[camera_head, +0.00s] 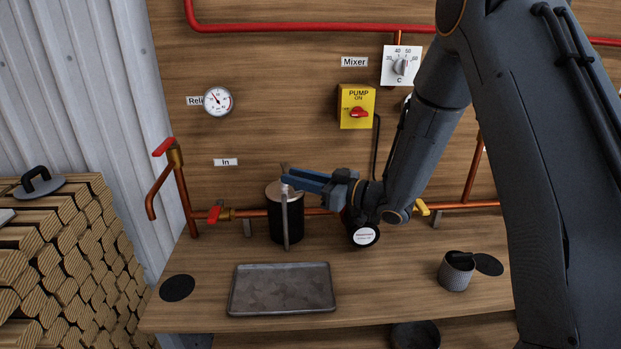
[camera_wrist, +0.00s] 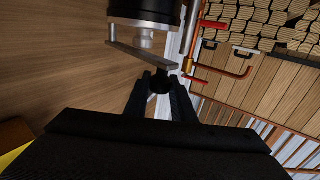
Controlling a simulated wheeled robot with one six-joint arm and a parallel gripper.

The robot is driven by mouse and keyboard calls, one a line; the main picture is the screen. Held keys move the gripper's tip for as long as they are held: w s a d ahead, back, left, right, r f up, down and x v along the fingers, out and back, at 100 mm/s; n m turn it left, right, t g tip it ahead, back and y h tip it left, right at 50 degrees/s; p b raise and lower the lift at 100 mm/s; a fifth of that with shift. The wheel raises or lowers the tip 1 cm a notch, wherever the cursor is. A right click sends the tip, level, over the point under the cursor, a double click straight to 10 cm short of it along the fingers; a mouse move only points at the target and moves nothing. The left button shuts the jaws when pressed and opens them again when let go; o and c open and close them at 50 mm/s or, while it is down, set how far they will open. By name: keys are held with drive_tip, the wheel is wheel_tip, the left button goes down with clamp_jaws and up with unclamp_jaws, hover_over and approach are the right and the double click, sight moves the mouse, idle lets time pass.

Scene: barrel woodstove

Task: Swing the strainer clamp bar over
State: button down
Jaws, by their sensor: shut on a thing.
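The strainer is a black cylinder (camera_head: 285,225) with a metal lid on the pipe run at the back of the bench. Its grey clamp bar (camera_head: 286,222) shows as a thin strip in front of the strainer. In the wrist view the flat bar (camera_wrist: 140,54) runs slantwise past the lid, apart from its face in the picture. My gripper (camera_head: 290,181) is at the top of the strainer, reaching in from the right. In the wrist view its fingers (camera_wrist: 161,82) are shut around a dark knob-like end of the bar. The fingers partly hide that end.
A metal tray (camera_head: 281,309) lies in front of the strainer. A red-handled valve (camera_head: 215,213) and copper pipe stand left of it. A grey pot (camera_head: 456,273) with its lid open is at right. A black disc (camera_head: 177,288) lies at front left.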

drive_tip(key=shift+r, duration=0.1)
drive_tip(key=c, duration=1.5)
unclamp_jaws()
drive_tip(key=shift+b+v, duration=0.95)
drive_tip(key=shift+v, duration=2.95)
